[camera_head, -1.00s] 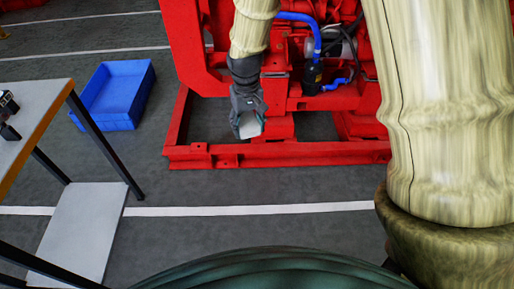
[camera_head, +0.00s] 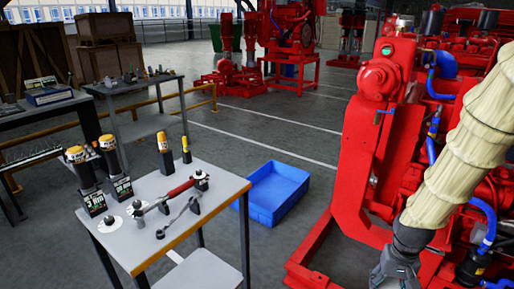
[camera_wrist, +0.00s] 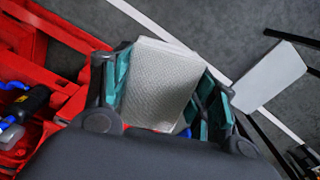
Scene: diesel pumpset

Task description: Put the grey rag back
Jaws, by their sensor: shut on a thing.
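The grey rag (camera_wrist: 160,82) is a pale grey, textured, flat piece between the two fingers in the wrist view. My gripper (camera_wrist: 162,95) is shut on it, with teal finger pads on both sides. In the head view my gripper (camera_head: 392,280) is at the bottom edge, in front of the red pumpset (camera_head: 362,165); its fingertips are partly cut off and the rag cannot be made out there.
A grey-topped table (camera_head: 150,190) with several tools and yellow-topped devices stands at left. An empty-looking blue crate (camera_head: 272,193) is on the floor between table and pumpset. The red base frame (camera_head: 305,262) lies below my gripper. Open floor (camera_head: 240,135) lies behind the crate.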

